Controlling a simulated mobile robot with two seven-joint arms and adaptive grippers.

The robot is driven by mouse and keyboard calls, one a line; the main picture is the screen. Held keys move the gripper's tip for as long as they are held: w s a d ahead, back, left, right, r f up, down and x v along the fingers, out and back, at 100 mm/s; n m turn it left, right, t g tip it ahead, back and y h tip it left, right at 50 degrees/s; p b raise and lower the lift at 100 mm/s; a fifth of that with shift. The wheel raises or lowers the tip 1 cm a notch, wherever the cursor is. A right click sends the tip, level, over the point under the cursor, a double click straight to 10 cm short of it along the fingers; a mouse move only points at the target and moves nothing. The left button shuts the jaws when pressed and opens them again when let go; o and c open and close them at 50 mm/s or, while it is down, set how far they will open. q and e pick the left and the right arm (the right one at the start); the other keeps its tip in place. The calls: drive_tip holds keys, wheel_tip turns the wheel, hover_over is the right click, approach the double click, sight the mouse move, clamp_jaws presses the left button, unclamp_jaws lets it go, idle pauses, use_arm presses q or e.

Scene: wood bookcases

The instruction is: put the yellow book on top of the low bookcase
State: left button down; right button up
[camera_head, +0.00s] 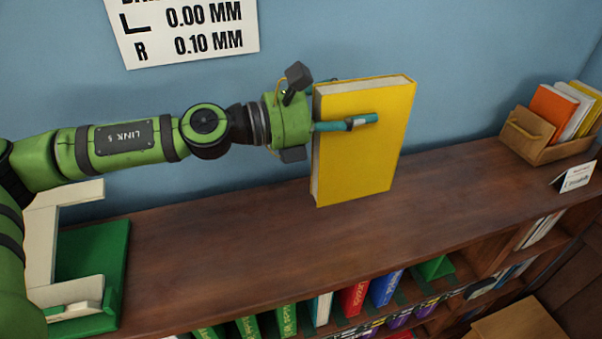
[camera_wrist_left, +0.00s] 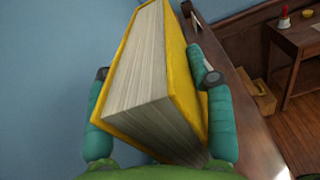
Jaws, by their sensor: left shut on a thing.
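The yellow book (camera_head: 362,155) is upright over the top of the low bookcase (camera_head: 240,239), near the wall. Its lower edge is close to the wood; I cannot tell whether it touches. My left gripper (camera_head: 350,122) is shut on the book, with one teal finger across the front cover. The far finger is mostly hidden behind the book. In the left wrist view, the yellow book (camera_wrist_left: 160,80) sits between both fingers of my left gripper (camera_wrist_left: 155,85), its page edges facing the camera. My right gripper is not in view.
A wooden box (camera_head: 535,140) with orange, white and yellow books and a small sign card (camera_head: 574,177) stand at the right end of the top. A green and cream object (camera_head: 95,265) stands at the left. The middle of the top is clear. Several books fill the shelves below.

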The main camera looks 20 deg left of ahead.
use_arm(q)
drive_tip(key=shift+s+a+f, duration=0.3)
drive_tip(key=shift+a, duration=0.3)
drive_tip(key=shift+s+a+f, duration=0.3)
drive_tip(key=shift+a, duration=0.3)
drive_tip(key=s+a+f+b, duration=0.2)
drive_tip(key=a+f, duration=0.3)
drive_tip(key=f, duration=0.3)
drive_tip(key=shift+s+a+b, duration=0.15)
drive_tip(key=shift+a+b, duration=0.05)
drive_tip(key=shift+b, duration=0.7)
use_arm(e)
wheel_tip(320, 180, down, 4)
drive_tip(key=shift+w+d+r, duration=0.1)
use_arm(q)
drive_tip(key=shift+f, duration=0.1)
drive_tip(key=shift+c, duration=2.3)
unclamp_jaws()
drive_tip(key=shift+f, duration=0.1)
drive_tip(key=shift+s, duration=0.1)
